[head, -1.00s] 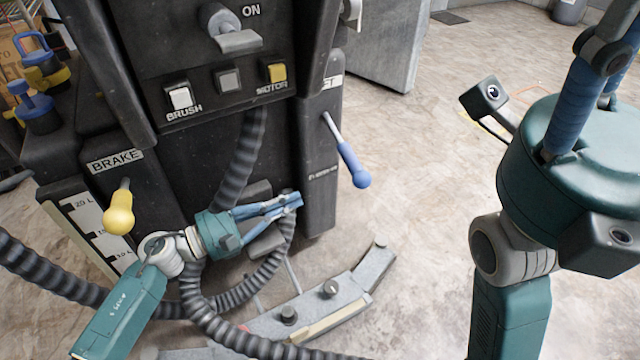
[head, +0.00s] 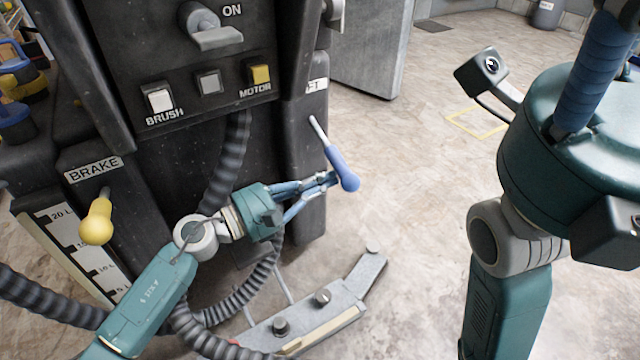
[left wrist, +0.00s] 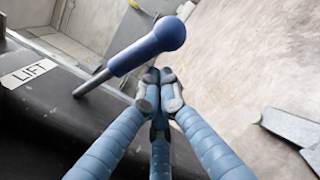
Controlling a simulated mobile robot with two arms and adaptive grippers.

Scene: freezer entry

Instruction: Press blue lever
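The blue lever (head: 341,168) has a grey rod and a blue handle with a rounded end. It slants down and right from the right side of the black machine, below a partly hidden label. My left gripper (head: 328,180) has its fingertips right beside the handle's end. In the left wrist view, the lever (left wrist: 148,49) lies just beyond the fingertips (left wrist: 159,88), which are together with nothing seen between them. Whether they touch the lever I cannot tell. My right gripper (head: 590,85) shows only partly at the right, its fingertips cut off by the top edge.
The black machine (head: 185,140) also carries a yellow brake lever (head: 97,221), a white brush switch (head: 159,100), a yellow motor switch (head: 260,75) and a large grey switch (head: 213,36). A ribbed hose (head: 250,292) curves below my left arm. Floor right of the lever is clear.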

